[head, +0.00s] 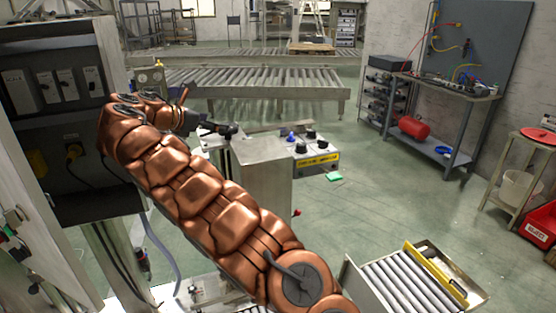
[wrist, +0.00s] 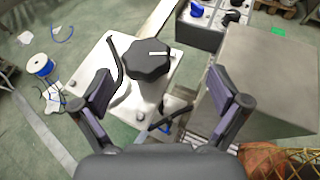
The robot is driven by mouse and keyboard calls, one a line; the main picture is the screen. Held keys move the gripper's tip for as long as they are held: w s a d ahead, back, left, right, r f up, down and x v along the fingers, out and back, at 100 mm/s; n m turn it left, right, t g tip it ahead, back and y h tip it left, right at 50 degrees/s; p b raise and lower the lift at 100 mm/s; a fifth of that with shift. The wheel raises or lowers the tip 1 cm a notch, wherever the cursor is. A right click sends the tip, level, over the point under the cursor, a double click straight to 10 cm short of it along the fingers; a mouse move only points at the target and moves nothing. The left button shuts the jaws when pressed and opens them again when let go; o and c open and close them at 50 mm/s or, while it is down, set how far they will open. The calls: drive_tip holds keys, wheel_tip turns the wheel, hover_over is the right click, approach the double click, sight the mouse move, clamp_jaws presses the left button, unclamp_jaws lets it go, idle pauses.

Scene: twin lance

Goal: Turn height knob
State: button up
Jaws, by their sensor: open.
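The height knob (wrist: 148,60) is a large black lobed knob with a white pointer line. It stands on a pale metal plate in the wrist view, ahead of and between my open fingers. My gripper (wrist: 162,92) is open and empty, and no finger touches the knob in that view. In the head view my copper-coloured arm reaches up and left, and my gripper (head: 225,130) is small and dark above the metal housing. I cannot clearly separate the knob from the gripper there.
A control panel (head: 312,148) with black knobs and a blue knob (head: 291,137) stands beside the grey metal box (wrist: 262,80). An electrical cabinet (head: 55,90) is close left of my arm. A roller conveyor (head: 265,90) lies behind.

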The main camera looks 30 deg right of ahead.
drive_tip(key=s+d+m, duration=0.1)
drive_tip(key=s, duration=0.2)
drive_tip(key=s+d+r+m+g+y+p, duration=0.1)
drive_tip(key=s+d+m, duration=0.1)
drive_tip(key=s, duration=0.2)
drive_tip(key=s+d+r+m+g, duration=0.1)
drive_tip(key=s+m, duration=0.1)
drive_tip(key=s, duration=0.1)
drive_tip(key=shift+s+d, duration=0.2)
drive_tip(key=shift+d, duration=0.15)
drive_tip(key=shift+s+d+f+m+g+y+p, duration=0.1)
drive_tip(key=shift+s+f+m+g+y+p, duration=0.5)
drive_tip(key=shift+s, duration=2.05)
drive_tip(key=shift+s+d+f+m+y, duration=0.15)
drive_tip(key=shift+s+f+m+y, duration=0.5)
drive_tip(key=shift+s+m, duration=1.4)
drive_tip(key=shift+s+d+f+m+g+y+p, duration=0.1)
drive_tip(key=shift+s+f+m+g+y+p, duration=0.5)
drive_tip(key=shift+s, duration=2.65)
drive_tip(key=shift+r+t+b, duration=0.15)
drive_tip(key=shift+t+b, duration=0.15)
